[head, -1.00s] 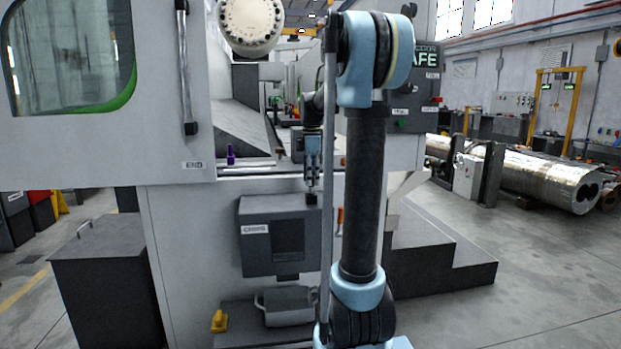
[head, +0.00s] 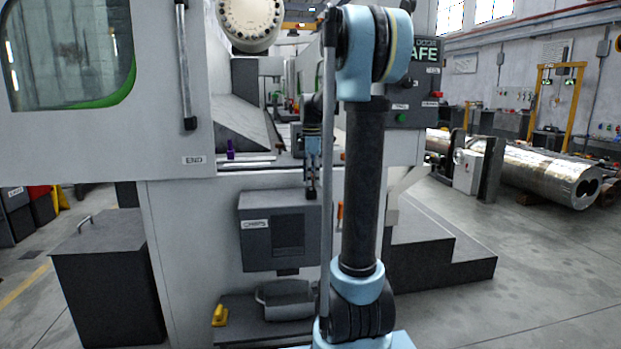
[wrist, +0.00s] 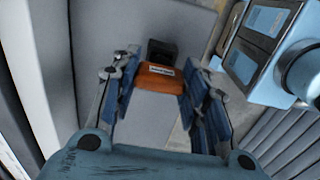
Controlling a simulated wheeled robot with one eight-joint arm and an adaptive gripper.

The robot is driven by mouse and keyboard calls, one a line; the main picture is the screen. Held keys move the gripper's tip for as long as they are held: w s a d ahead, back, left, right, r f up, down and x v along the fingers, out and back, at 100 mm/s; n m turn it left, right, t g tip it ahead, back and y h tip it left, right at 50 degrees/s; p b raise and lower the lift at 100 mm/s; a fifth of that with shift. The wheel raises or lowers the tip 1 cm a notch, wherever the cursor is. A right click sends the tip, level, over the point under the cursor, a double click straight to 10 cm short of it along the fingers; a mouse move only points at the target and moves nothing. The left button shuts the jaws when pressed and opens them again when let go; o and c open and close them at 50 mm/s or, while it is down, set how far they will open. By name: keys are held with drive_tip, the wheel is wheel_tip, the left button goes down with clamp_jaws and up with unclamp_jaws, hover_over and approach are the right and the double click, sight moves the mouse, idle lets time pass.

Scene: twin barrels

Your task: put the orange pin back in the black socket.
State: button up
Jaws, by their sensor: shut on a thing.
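My gripper (wrist: 160,95) points away from the wrist camera, its blue fingers on both sides of an orange block with a white label, the orange pin (wrist: 160,79). The fingers are shut on it. A black block-like part (wrist: 162,50) shows just beyond the orange; I cannot tell whether it is the pin's own end or something behind. In the head view my gripper (head: 312,182) hangs fingers down in front of the machine, above the grey CHIPS box, with a dark part at its tip. I cannot make out the black socket for certain in either view.
The grey CHIPS box (head: 255,255) is on the machine front. A small orange part (head: 340,214) shows beside my arm, partly hidden. A purple object (head: 230,150) stands on the machine ledge. A grey bin (head: 288,298) and a yellow object (head: 220,315) sit below.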

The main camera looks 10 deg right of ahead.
drive_tip(key=shift+f, duration=0.5)
drive_tip(key=o, duration=1.3)
wheel_tip(320, 180, up, 12)
drive_tip(key=shift+f, duration=0.1)
